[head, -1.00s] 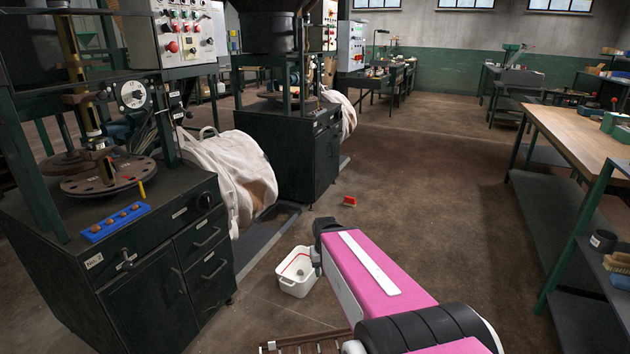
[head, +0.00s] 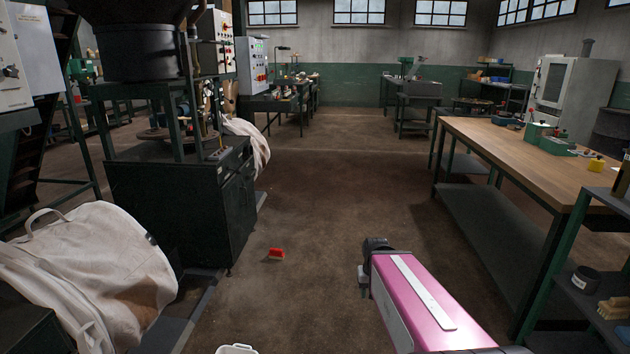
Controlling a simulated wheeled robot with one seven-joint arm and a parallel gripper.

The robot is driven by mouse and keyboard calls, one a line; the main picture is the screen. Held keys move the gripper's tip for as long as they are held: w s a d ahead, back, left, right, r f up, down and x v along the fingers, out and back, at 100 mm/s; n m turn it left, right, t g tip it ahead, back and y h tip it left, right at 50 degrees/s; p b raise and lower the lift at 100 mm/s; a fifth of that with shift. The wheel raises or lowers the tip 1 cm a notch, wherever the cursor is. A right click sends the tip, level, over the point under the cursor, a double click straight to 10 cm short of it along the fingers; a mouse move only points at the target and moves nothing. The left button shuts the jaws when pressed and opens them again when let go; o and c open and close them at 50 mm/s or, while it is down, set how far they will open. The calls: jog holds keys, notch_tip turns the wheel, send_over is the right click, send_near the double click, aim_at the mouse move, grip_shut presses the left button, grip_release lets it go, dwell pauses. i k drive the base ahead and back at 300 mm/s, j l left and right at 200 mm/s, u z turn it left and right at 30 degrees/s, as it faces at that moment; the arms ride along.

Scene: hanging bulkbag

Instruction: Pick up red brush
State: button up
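A small red brush (head: 276,253) lies on the brown floor in the head view, left of the middle and just right of a dark green machine cabinet. Its bristles are too small to make out clearly. My pink and white arm reaches in from the lower right. The dark end of the arm (head: 374,247) is to the right of the brush, apart from it in the picture. My gripper's fingers cannot be made out, so its opening is hidden.
A dark green machine cabinet (head: 185,210) and a white bulk bag (head: 92,270) stand on the left. A white bin (head: 237,349) shows at the bottom edge. A wooden workbench (head: 535,160) and a shelf unit (head: 570,262) stand on the right. The floor between is clear.

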aim_at(277, 253)
jog(key=i+l+u, duration=0.1)
jog(key=i, duration=0.4)
jog(key=i+l+u, duration=0.15)
jog(key=i, duration=0.35)
jog(key=i+l+u, duration=0.1)
jog(key=i, duration=0.45)
jog(key=i+l+u, duration=1.25)
jog(key=k+l, duration=0.05)
